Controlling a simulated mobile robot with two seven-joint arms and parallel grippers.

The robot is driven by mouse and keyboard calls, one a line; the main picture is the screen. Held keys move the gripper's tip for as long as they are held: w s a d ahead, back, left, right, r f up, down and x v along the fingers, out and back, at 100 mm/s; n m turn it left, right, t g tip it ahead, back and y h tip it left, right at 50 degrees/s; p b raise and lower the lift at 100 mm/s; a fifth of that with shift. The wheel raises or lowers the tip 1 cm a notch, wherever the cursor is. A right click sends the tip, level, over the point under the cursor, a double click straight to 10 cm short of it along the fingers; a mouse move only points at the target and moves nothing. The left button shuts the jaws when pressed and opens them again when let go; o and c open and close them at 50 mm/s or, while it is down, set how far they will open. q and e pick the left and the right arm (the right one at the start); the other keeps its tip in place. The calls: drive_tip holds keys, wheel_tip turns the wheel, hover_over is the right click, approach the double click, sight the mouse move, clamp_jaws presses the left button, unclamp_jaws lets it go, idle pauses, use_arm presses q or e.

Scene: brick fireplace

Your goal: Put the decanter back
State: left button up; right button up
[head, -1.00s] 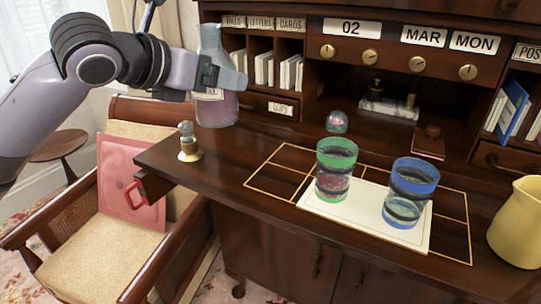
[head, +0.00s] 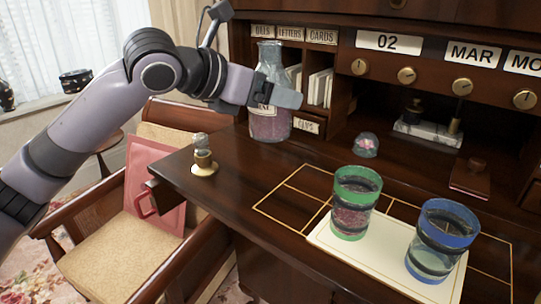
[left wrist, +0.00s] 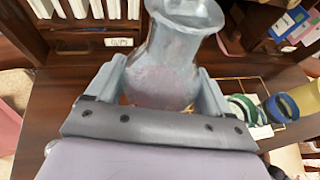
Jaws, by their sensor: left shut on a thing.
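The decanter (head: 268,126) is a clear glass bottle with purple-pink contents and a label. My left gripper (head: 276,94) is shut around its body at the back left of the desk. It stands upright; I cannot tell whether its base touches the desk. In the left wrist view the decanter (left wrist: 168,70) sits between both fingers, its open mouth showing. A glass stopper (head: 200,141) stands on a small brass-coloured base (head: 204,168) near the desk's left edge. My right gripper is not in view.
Pigeonholes with envelopes (head: 320,87) stand behind the decanter. A green-rimmed glass (head: 354,205) and a blue-rimmed glass (head: 440,240) stand on a cream mat (head: 330,243). A small glass dome (head: 366,145) sits behind them. A chair (head: 105,250) with a pink folder (head: 150,185) is at left.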

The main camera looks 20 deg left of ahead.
use_arm(q)
wheel_tip(320, 180, down, 11)
drive_tip(key=shift+r+b, duration=0.1)
drive_tip(key=shift+b, duration=0.35)
drive_tip(key=o, duration=1.5)
drive_tip(key=shift+f, duration=0.3)
drive_tip(key=shift+r, duration=0.15)
drive_tip(key=v, duration=1.2)
drive_tip(key=shift+b, duration=0.3)
